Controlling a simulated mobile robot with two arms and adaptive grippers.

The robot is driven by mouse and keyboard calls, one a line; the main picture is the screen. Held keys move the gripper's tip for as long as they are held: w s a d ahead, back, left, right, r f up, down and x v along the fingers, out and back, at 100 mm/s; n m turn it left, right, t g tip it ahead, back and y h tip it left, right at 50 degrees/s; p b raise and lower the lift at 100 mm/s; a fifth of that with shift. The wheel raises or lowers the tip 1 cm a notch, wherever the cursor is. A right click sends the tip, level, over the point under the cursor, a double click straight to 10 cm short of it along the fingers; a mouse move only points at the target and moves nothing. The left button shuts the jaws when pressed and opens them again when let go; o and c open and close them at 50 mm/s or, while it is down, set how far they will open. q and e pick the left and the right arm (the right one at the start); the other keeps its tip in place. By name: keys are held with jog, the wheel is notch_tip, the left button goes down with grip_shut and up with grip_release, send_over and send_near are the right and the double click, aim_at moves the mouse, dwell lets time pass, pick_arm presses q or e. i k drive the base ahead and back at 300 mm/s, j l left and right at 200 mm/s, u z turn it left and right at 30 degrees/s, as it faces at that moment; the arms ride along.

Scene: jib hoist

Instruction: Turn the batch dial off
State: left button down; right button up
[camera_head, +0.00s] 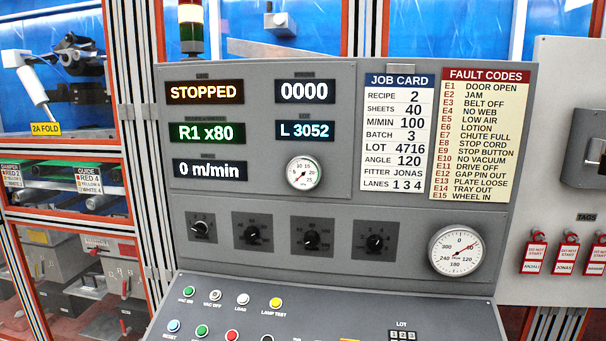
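A row of dark dials sits on the sloped grey control panel (275,214), each on a dark square plate. They are the far-left dial (202,227), the second dial (252,233), the third dial (311,239) and the right dial (375,243). The small labels above them are too small to read, so I cannot tell which is the batch dial. The pointers are too small to read against their scales with certainty. Neither of my grippers shows in the head view.
Displays above the dials read STOPPED (205,92), 0000 (305,91), R1 x80, L 3052 and 0 m/min. A job card (396,132) reads batch 3. A fault codes card (473,134) is beside it. Coloured buttons (275,302) line the lower console. Red tags (566,254) hang at right.

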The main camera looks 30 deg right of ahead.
aim_at(375, 242)
jog(key=z, duration=1.15)
